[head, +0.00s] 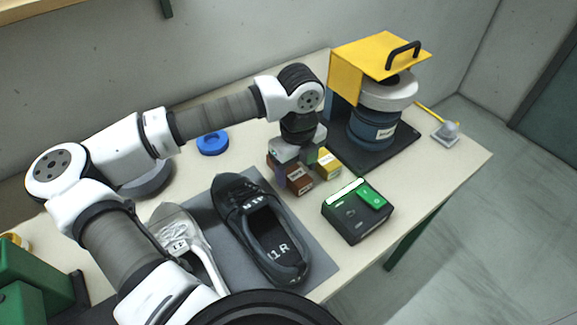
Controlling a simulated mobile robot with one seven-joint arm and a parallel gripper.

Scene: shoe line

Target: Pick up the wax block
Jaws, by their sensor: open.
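Several small labelled blocks stand close together on the table: a brown block (299,181) in front, a yellow block (328,164) to its right, and others partly hidden behind, with bits of purple and green showing. The labels are too small to read, so I cannot tell which one is the wax block. My gripper (299,158) points down right over this cluster, its fingers open. The fingers hide part of the cluster, and I cannot tell whether a block stands between them.
A black shoe (253,222) and a light shoe (178,243) lie on a grey mat (318,256). A black-and-green box (352,222) stands right of the blocks. A yellow-topped machine (375,52) stands behind. A blue ring (212,142) lies left. The table's right corner is mostly clear.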

